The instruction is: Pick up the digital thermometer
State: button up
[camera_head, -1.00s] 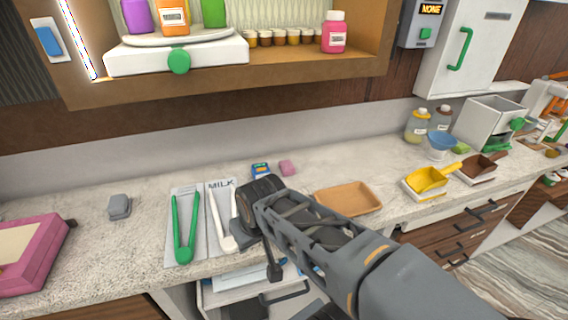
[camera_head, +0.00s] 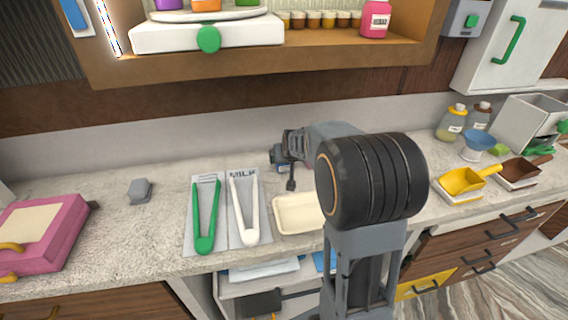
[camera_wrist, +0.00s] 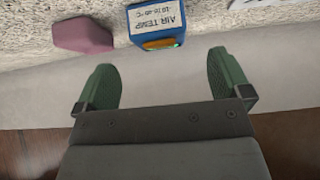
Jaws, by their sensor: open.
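The digital thermometer is a small blue device with a white "AIR TEMP" label (camera_wrist: 157,20), at the top middle of the wrist view, lying on the speckled counter. In the head view only a blue bit of it (camera_head: 275,156) shows at the back of the counter, largely hidden by my gripper (camera_head: 290,148). In the wrist view my gripper (camera_wrist: 163,68) is open and empty. Its green fingertips are spread wider than the thermometer, which shows beyond them and between their lines, apart from both.
A pink block (camera_wrist: 82,35) lies beside the thermometer. White tongs (camera_head: 243,210), green tongs (camera_head: 206,215) and a cream tray (camera_head: 292,214) are in front. The shelf (camera_head: 270,62) overhangs the back wall. A grey block (camera_head: 139,190) stands left, with clear counter around it.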

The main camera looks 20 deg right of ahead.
jog(key=shift+p+x, duration=0.45)
jog(key=shift+x, duration=3)
jog(key=shift+w+r, duration=0.15)
jog(key=c, duration=1)
